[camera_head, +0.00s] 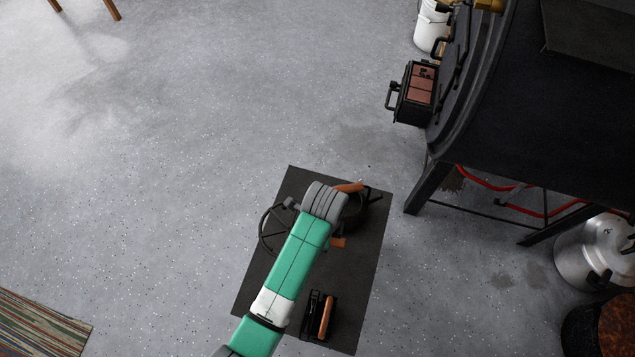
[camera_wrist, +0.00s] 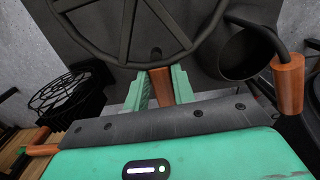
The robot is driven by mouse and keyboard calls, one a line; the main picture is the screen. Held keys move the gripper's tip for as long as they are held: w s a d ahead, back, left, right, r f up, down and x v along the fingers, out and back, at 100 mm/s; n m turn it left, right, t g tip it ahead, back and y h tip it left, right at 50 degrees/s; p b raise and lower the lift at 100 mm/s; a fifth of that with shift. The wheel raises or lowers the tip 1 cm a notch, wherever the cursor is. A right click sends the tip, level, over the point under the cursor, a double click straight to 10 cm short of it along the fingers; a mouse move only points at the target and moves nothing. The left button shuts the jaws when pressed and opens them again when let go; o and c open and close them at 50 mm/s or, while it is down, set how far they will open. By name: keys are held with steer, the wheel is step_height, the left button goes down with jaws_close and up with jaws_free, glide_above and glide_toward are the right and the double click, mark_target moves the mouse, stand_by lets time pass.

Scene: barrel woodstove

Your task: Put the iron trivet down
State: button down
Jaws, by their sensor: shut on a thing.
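The black iron trivet, a spoked ring, shows left of my arm in the head view (camera_head: 261,235), over a dark mat (camera_head: 290,185) on the floor. In the wrist view its ring spans the top and its wooden handle (camera_wrist: 160,88) points toward me. My gripper (camera_wrist: 161,76) has its green fingers on both sides of that handle, shut on it. In the head view my arm hides the gripper. I cannot tell whether the ring touches the mat.
A dark pan (camera_head: 355,215) with a wooden handle stands close right of the trivet. A black item with a wooden grip (camera_head: 325,316) lies at the mat's lower end. The black stove (camera_head: 560,110) and a metal pot (camera_head: 590,255) stand right. Open floor lies left.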

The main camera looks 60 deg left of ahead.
steer(key=shift+s+a+f, duration=0.2)
steer(key=shift+a+f, duration=0.05)
steer(key=shift+f, duration=0.2)
steer(key=shift+s+a+f, duration=0.2)
steer(key=shift+f, duration=0.2)
steer(key=b, duration=0.6)
glide_toward(318, 267)
steer(key=a+f, duration=0.1)
steer(key=f, duration=0.1)
steer(key=w+a+f, duration=0.1)
steer(key=f, duration=0.1)
steer(key=w+a+f, duration=0.1)
steer(key=a, duration=0.1)
steer(key=shift+w+f, duration=0.25)
steer(key=shift+f, duration=0.15)
steer(key=shift+r, duration=0.1)
steer(key=shift+a, duration=0.1)
steer(key=shift+w, duration=0.1)
steer(key=c, duration=1.2)
jaws_free()
steer(key=shift+o, duration=0.2)
